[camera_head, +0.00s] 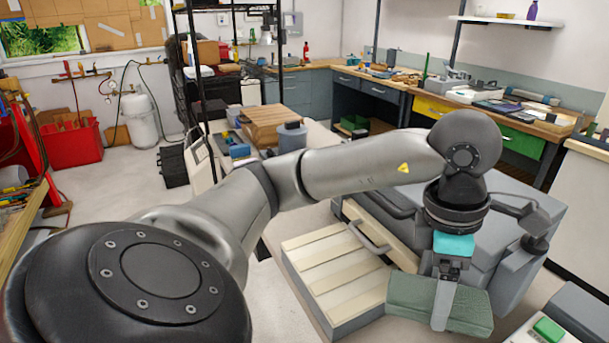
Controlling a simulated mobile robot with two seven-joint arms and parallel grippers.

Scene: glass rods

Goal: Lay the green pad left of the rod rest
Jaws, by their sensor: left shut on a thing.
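My left gripper (444,312) hangs pointing down at the lower right of the head view. It is shut on a flat, dull green pad (409,296). One finger lies across the near face of the pad, and the other finger is hidden behind it. The pad is roughly level and juts out on both sides of the finger. I cannot tell how high the pad is above what lies under it. I cannot make out the rod rest. My right gripper is not in view.
A grey machine (520,232) stands behind the gripper. A pale slatted drawer or tray (318,268) with a grey handle lies left of the pad. A small bright green block (548,328) shows at the lower right corner. Workbenches line the back wall.

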